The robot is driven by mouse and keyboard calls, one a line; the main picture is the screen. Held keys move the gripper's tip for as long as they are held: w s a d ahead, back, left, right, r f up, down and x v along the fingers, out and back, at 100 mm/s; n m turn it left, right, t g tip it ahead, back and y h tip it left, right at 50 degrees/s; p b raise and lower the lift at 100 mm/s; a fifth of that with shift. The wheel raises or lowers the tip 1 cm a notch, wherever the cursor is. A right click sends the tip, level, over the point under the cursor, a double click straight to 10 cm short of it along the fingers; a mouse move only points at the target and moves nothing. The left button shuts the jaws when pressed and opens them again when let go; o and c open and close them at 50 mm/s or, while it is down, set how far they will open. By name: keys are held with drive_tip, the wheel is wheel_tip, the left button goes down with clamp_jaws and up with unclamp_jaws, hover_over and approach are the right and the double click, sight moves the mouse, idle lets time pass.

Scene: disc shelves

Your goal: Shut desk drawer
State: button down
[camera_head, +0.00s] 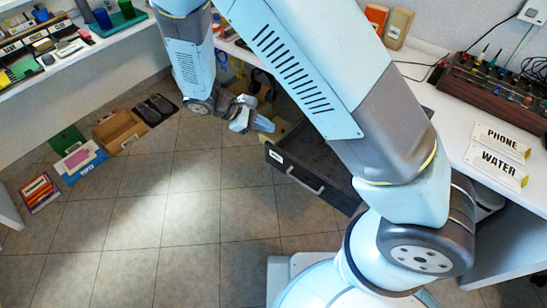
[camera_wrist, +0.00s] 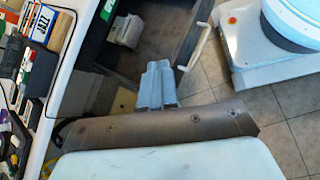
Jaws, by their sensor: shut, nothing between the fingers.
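The dark desk drawer (camera_head: 313,178) stands pulled out below the white desk in the head view, with a pale bar handle on its front panel. My arm hides part of it. In the wrist view the drawer (camera_wrist: 187,32) shows its dark inside and its front with the handle (camera_wrist: 196,47). My gripper (camera_head: 266,126) is beside the left end of the drawer front in the head view. In the wrist view my gripper (camera_wrist: 158,68) has its fingers together, empty, near the drawer's side. I cannot tell whether they touch it.
The white desk top (camera_head: 440,135) carries PHONE and WATER signs (camera_head: 497,157) and a wooden box of knobs and cables (camera_head: 495,88). Boxes and books (camera_head: 78,160) stand on the floor at left. The tiled floor (camera_head: 180,215) before the drawer is clear.

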drive_tip(key=s+a+f+n+t+h, duration=0.3)
drive_tip(key=a+f+n+t, duration=0.15)
drive_tip(key=f, duration=0.65)
drive_tip(key=n+t+y, duration=0.2)
drive_tip(key=n+t, duration=0.6)
approach(278, 152)
drive_tip(key=x, duration=0.6)
drive_tip(key=shift+w+d, duration=0.25)
drive_tip(key=shift+w, duration=0.05)
